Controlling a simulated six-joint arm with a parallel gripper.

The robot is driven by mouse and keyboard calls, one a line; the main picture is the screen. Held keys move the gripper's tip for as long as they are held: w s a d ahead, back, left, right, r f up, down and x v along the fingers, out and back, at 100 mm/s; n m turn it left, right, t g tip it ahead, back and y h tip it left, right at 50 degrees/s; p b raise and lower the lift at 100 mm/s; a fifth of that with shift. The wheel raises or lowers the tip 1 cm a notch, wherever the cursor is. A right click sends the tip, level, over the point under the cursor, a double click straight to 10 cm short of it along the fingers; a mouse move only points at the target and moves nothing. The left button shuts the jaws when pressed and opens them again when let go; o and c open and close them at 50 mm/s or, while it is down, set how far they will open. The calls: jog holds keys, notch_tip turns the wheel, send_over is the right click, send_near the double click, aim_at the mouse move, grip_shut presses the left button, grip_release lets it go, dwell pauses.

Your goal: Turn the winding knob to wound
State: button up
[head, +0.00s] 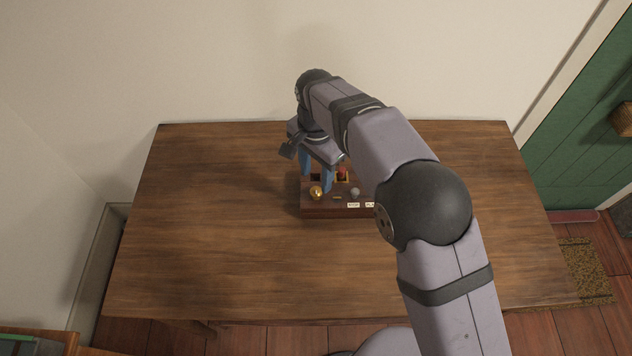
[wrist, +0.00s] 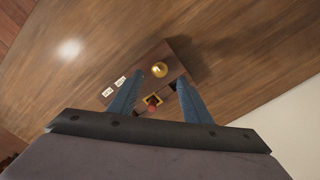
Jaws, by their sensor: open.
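A dark wooden box (head: 312,211) with controls stands on the table, partly hidden behind my arm in the head view. It also shows in the wrist view (wrist: 180,66). A round brass knob (head: 316,192) sits near its left end; in the wrist view the knob (wrist: 159,69) lies beyond my fingertips. A red part on a yellow square (wrist: 153,101) shows between my fingers. A small grey knob (head: 355,193) is right of the brass one. I cannot tell which is the winding knob. My gripper (wrist: 160,80) is open and empty, with blue fingers, above the box.
The box stands on a brown wooden table (head: 210,230), with clear room to its left and in front. Small white labels (head: 353,205) are on the box, too small to read. A pale wall (head: 220,60) rises behind the table, and a green door (head: 590,130) is at right.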

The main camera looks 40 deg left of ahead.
jog(key=shift+r, duration=1.2)
jog(key=shift+w, duration=0.1)
jog(key=w+d+r, duration=0.1)
jog(key=w+d, duration=0.5)
jog(key=d, duration=0.6)
jog(key=w+d+r, duration=0.2)
jog(key=w+d, duration=0.3)
jog(key=d, duration=0.7)
jog(key=s+d+f, duration=0.1)
jog(key=s+d, duration=0.2)
jog(key=d, duration=1.1)
jog(key=s+d+f, duration=0.2)
jog(key=s+d, duration=0.7)
jog(key=d, duration=0.1)
jog(key=shift+s+d+f, duration=0.15)
jog(key=shift+d+f, duration=0.2)
jog(key=shift+d, duration=0.05)
